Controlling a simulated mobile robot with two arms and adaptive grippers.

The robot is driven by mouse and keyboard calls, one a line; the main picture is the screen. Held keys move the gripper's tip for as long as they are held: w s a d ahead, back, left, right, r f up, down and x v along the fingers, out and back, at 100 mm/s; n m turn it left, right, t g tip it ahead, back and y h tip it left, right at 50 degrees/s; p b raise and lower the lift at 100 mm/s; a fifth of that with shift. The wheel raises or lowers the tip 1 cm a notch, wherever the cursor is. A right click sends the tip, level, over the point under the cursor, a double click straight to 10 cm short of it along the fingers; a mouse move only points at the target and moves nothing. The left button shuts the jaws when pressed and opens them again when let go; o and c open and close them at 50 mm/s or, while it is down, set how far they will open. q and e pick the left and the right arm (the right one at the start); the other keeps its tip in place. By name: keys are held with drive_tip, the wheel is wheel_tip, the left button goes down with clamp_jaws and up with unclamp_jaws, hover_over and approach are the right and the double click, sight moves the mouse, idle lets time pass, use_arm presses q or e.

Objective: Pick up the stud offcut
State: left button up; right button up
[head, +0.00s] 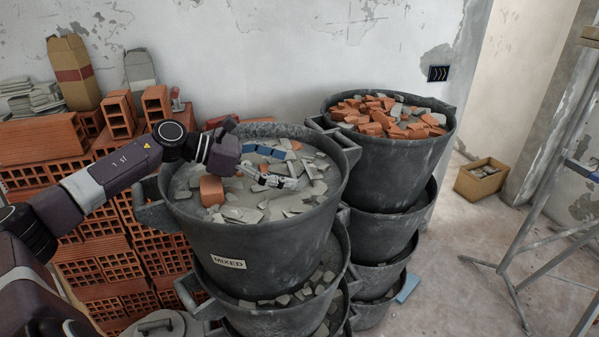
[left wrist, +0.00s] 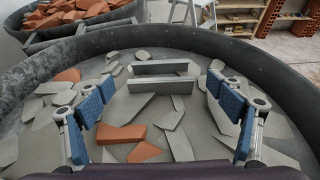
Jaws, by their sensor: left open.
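The stud offcut (left wrist: 163,84) is a short grey metal channel with two upright parallel walls. In the left wrist view it lies crosswise on grey rubble inside the bucket marked MIXED (head: 228,262). In the head view it is hard to pick out among the grey pieces and my fingers. My left gripper (head: 284,168) reaches over that bucket's rim from the left. Its blue-padded fingers (left wrist: 162,88) are spread wide and empty, one on each side of the view, with the offcut ahead between them. My right gripper is not in view.
Orange brick pieces (left wrist: 120,133) and grey shards lie around the offcut. A second bucket stack (head: 385,152) with brick rubble on top stands right behind. Stacked hollow bricks (head: 102,267) are at the left. A cardboard box (head: 480,183) and metal stand (head: 520,245) are at the right.

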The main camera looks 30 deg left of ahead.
sight(300, 169)
use_arm(q)
drive_tip(key=x, duration=0.1)
drive_tip(key=p+x, duration=0.1)
drive_tip(key=x, duration=0.1)
drive_tip(key=shift+w+d+r+p, duration=0.15)
drive_tip(key=shift+w+d+p, duration=0.05)
drive_tip(key=shift+p, duration=0.1)
drive_tip(key=shift+w+d+f, duration=0.25)
drive_tip(key=shift+f, duration=0.05)
drive_tip(key=c, duration=1.3)
